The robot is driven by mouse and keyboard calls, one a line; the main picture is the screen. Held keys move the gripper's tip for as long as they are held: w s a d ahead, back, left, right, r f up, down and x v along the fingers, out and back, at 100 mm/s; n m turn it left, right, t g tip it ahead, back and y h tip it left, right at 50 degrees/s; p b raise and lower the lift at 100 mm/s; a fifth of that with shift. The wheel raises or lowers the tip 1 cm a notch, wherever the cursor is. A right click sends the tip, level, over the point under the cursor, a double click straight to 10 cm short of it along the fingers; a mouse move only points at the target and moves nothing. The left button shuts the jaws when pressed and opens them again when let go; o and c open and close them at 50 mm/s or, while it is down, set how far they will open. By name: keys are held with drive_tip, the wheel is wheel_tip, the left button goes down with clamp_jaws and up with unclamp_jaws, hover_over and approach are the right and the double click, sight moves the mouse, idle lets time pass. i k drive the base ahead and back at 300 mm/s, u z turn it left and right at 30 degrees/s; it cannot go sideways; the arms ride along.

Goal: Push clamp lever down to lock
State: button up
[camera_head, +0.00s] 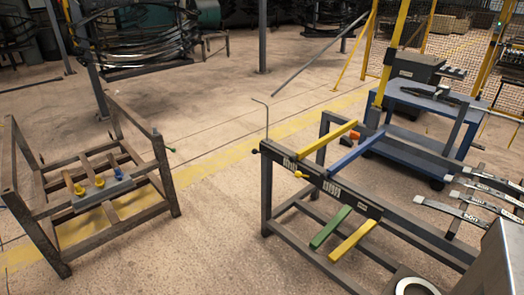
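No part is plainly marked as the clamp lever, and I cannot tell which one it is. A thin dark rod with a bent top (266,118) stands upright at the left end of the dark rack (268,190) right of centre. Another green knob (173,150) sticks out from the right side of the brown rack (167,178) at left. My gripper is not in view, so its place relative to these parts is not shown.
Yellow (330,143), blue (357,149) and green (331,227) bars lie across the dark rack. A blue cart (405,98) stands behind it, and labelled leaf springs (450,211) lie at right. A grey block (503,262) fills the lower right corner. Floor between the racks is clear.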

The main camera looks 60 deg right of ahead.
sight(254, 152)
drive_tip(key=z, duration=0.05)
drive_tip(key=i, duration=0.95)
drive_tip(key=u, duration=0.05)
